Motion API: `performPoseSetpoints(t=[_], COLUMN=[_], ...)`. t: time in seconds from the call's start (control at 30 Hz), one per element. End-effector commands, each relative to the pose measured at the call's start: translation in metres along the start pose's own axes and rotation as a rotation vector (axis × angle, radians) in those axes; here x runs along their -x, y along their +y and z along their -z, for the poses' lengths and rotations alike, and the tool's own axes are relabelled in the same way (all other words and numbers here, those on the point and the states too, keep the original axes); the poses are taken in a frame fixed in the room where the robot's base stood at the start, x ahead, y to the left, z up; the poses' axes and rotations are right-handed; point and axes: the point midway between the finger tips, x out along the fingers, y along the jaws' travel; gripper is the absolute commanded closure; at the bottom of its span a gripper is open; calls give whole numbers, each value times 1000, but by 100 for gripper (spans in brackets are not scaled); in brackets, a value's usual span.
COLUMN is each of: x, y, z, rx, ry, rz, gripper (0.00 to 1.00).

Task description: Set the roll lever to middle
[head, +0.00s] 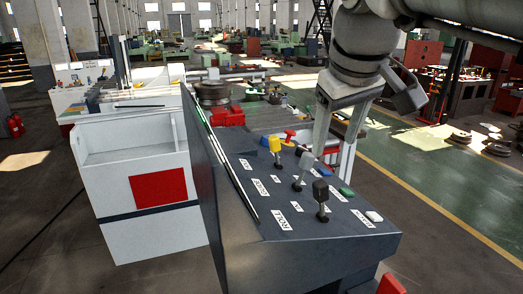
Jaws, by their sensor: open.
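A dark sloped control panel (245,205) carries several upright levers. A yellow-knobbed lever (275,146) and a red-knobbed lever (290,136) stand toward its far end. A grey-knobbed lever (305,162) is in the middle and a black-knobbed lever (321,191) is nearer. My gripper (331,160) is open, pointing down over the panel's right side. Its left finger is close beside the grey knob; contact is unclear. No lever appears held between the fingers.
Blue (323,171), green (347,191) and white (373,216) buttons line the panel's right edge. A white machine cabinet (135,205) stands left of the panel. Red and grey machine parts (226,114) are behind. Open green floor (440,190) lies to the right.

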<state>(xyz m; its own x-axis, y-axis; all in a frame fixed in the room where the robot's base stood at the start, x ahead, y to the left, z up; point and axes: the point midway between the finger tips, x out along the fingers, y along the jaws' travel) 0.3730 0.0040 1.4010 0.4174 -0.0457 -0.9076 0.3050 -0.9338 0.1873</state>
Motion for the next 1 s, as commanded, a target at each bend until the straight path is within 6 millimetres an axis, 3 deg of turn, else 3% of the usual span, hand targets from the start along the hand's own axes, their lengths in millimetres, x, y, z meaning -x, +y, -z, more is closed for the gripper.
performPoseSetpoints(t=[0.6, 0.8, 1.0], x=[-130, -151, -157], y=[0, 0, 0], z=[-2, -1, -1], rx=[-1, -1, -1], ry=[-4, -1, 0], rz=[1, 0, 0], gripper=[35, 35, 35])
